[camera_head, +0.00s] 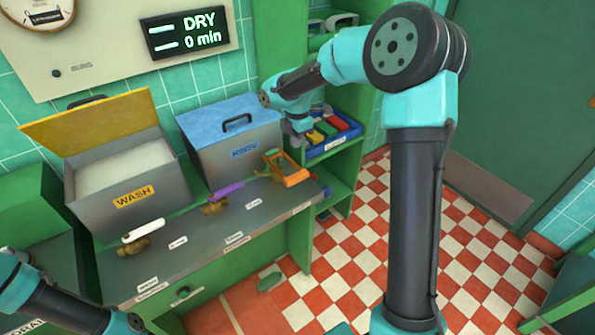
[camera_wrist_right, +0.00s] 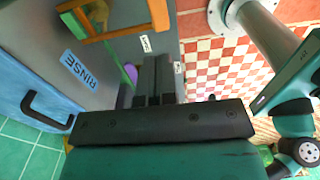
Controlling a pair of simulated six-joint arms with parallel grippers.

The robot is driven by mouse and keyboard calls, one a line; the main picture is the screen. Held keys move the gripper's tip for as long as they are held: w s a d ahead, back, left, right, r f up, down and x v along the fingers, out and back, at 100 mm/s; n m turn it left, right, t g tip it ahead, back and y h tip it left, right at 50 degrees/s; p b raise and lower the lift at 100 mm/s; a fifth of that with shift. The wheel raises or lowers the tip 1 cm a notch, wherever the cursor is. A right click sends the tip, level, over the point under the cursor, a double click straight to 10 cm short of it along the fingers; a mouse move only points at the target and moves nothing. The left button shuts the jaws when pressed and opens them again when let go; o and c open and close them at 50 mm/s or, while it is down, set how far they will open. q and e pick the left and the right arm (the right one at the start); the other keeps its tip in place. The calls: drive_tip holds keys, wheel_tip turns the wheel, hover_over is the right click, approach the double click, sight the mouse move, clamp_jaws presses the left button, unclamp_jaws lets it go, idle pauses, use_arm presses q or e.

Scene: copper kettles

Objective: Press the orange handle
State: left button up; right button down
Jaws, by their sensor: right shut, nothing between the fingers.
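The orange handle (camera_head: 296,178) is a frame-like lever at the right end of the grey counter, in front of the blue-lidded rinse bin. It also shows at the top of the right wrist view (camera_wrist_right: 115,36), left of the fingertips and apart from them there. My right gripper (camera_head: 300,138) points down behind the handle, close to the bin's right side. In the wrist view its dark fingers (camera_wrist_right: 157,64) are together and empty. Whether it touches anything is unclear in the head view. My left arm's links show at the lower left; its gripper is out of view.
A purple handle (camera_head: 226,191) and a white handle (camera_head: 143,231) stand left along the counter (camera_head: 190,250). The rinse bin (camera_head: 238,150) is closed; the wash bin (camera_head: 132,196) has its yellow lid raised. A blue crate (camera_head: 335,143) of colored items is on the shelf at right.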

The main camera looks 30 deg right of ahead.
sight(297, 176)
drive_tip(key=shift+d+r, duration=0.15)
drive_tip(key=shift+r, duration=0.3)
wheel_tip(297, 176, down, 14)
drive_tip(key=shift+f, duration=0.1)
idle(0.5)
idle(0.3)
